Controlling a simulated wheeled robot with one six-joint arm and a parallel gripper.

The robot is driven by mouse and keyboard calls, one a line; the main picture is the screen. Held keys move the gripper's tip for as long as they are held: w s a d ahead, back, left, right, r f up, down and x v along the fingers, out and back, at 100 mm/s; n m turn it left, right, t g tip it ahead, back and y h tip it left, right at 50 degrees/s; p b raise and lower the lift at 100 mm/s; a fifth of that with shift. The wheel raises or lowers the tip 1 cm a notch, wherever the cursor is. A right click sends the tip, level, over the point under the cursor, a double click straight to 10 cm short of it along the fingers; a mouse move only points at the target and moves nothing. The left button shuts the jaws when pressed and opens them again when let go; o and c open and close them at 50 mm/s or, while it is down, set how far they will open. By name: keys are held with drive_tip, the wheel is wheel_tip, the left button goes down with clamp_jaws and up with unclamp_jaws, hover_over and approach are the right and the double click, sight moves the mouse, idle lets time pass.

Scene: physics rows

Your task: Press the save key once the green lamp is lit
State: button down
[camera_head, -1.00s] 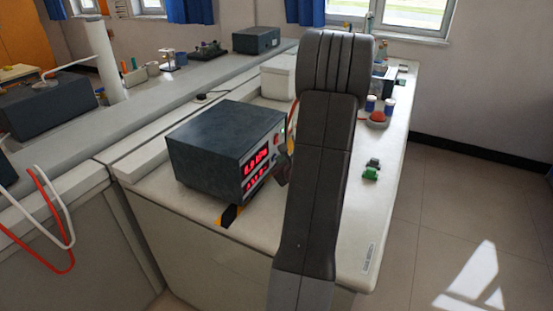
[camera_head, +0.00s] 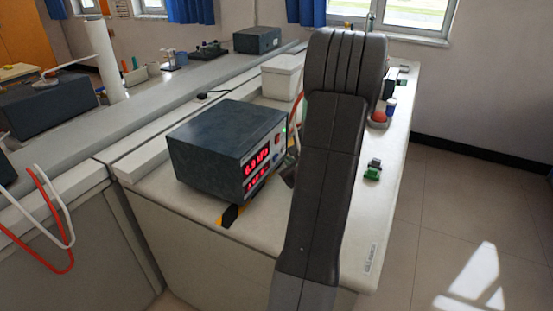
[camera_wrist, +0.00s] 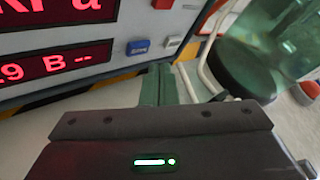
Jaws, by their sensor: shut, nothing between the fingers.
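The dark instrument box (camera_head: 215,148) stands on the bench with two lit red displays on its light front panel. A small green light (camera_head: 284,129) shows near the panel's upper right corner and looks lit; the wrist view does not show it. In the wrist view, a blue key (camera_wrist: 138,46) with small pale lettering, perhaps the save key, sits right of the lower display (camera_wrist: 55,63).
A pale hose (camera_wrist: 205,60) and a greenish glass vessel (camera_wrist: 265,40) are close on the right. A white box (camera_head: 281,78) stands behind the instrument. Green and dark small parts (camera_head: 372,171) lie on the bench at right.

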drive_tip(key=shift+s+d, duration=0.4)
drive_tip(key=shift+d, duration=0.45)
drive_tip(key=shift+s+d, duration=0.35)
drive_tip(key=shift+d, duration=0.5)
drive_tip(key=shift+a, duration=0.1)
drive_tip(key=shift+w+a, duration=0.3)
drive_tip(key=shift+a, duration=0.4)
drive_tip(key=shift+r+p, duration=0.15)
drive_tip(key=shift+p, duration=0.35)
drive_tip(key=p, duration=0.1)
drive_tip(key=d+p, duration=0.1)
drive_tip(key=p, duration=0.1)
drive_tip(key=shift+s+d, duration=0.1)
drive_tip(key=shift+s, duration=0.15)
drive_tip(key=d, duration=0.1)
drive_tip(key=s+d, duration=0.1)
drive_tip(key=d+b, duration=0.1)
drive_tip(key=shift+s+d+f, duration=0.2)
drive_tip(key=shift+d+f, duration=0.05)
drive_tip(key=shift+s+d, duration=0.25)
drive_tip(key=shift+d, duration=0.2)
